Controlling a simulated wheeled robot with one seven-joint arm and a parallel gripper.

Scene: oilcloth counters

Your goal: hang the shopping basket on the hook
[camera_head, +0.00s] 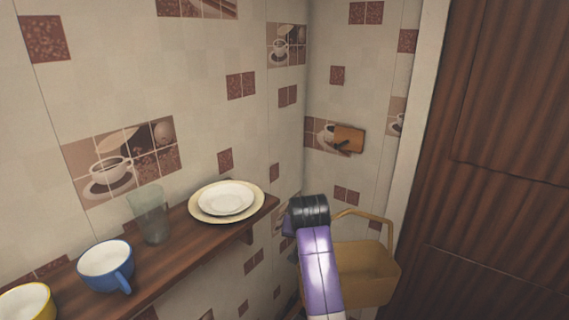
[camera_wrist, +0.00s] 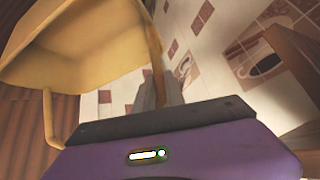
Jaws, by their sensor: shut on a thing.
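The shopping basket (camera_head: 366,272) is tan with an arched handle and hangs right of my forearm in the head view. In the wrist view the basket (camera_wrist: 85,45) fills the upper left, and its handle runs down to my gripper (camera_wrist: 163,92). My gripper is shut on the handle; the exact contact is partly hidden. In the head view my black and purple wrist covers the fingers. The hook (camera_head: 342,146) is a small dark piece on a wooden plaque (camera_head: 350,136) on the tiled wall. The basket is below the hook and apart from it.
A wooden shelf (camera_head: 181,252) on the left wall carries a blue cup (camera_head: 104,267), a yellow cup (camera_head: 24,303), a glass (camera_head: 151,215) and stacked plates (camera_head: 226,201). Its end is close to my wrist. A dark wooden door (camera_head: 505,150) stands at right. The wall around the hook is clear.

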